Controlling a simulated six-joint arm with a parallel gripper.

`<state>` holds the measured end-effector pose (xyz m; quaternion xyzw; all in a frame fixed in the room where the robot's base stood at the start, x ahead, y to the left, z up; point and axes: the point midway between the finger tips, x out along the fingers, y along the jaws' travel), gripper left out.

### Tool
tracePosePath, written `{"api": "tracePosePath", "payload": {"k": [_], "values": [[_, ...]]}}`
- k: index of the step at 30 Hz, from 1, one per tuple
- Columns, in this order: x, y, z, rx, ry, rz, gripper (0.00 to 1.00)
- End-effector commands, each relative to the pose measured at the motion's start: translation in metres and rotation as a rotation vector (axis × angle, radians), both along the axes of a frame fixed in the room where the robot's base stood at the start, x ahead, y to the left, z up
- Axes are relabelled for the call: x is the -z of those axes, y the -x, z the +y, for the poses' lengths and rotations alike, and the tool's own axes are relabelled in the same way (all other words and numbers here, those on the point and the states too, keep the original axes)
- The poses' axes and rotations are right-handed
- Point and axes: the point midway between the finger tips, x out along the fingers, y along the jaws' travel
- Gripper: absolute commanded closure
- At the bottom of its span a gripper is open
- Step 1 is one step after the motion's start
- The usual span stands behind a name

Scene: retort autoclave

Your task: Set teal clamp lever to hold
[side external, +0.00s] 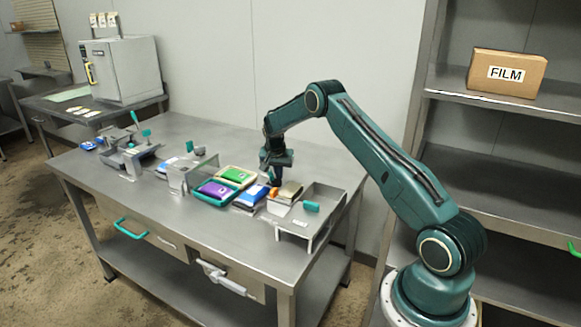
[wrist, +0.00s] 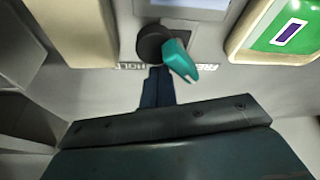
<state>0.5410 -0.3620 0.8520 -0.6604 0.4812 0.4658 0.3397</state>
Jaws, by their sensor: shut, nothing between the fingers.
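The teal clamp lever (wrist: 180,62) shows in the wrist view, joined to a dark round pivot (wrist: 151,43). It points down and to the right, between a label that seems to read HOLD (wrist: 132,65) and one that seems to read FREE (wrist: 213,65), both upside down. My gripper (wrist: 157,75) is shut and empty, its dark fingertips just below the pivot and left of the lever tip. I cannot tell whether they touch the lever. In the side view my gripper (side external: 273,182) is low over the bench, and I cannot make out this lever there.
A green pouch in a tan tray (wrist: 283,35) lies at the upper right of the wrist view. In the side view, a purple pouch (side external: 215,189), a metal tray (side external: 322,192) and other metal fixtures (side external: 130,155) stand on the bench (side external: 185,225). The back of the bench is clear.

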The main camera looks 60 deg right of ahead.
Motion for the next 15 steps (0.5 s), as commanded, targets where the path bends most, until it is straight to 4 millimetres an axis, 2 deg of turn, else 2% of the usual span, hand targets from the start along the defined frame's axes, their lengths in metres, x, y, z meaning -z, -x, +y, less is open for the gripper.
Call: {"api": "tracePosePath", "payload": {"k": [15], "values": [[0.0,0.0013,0.0012,0.068,0.001,0.0,1.0]]}}
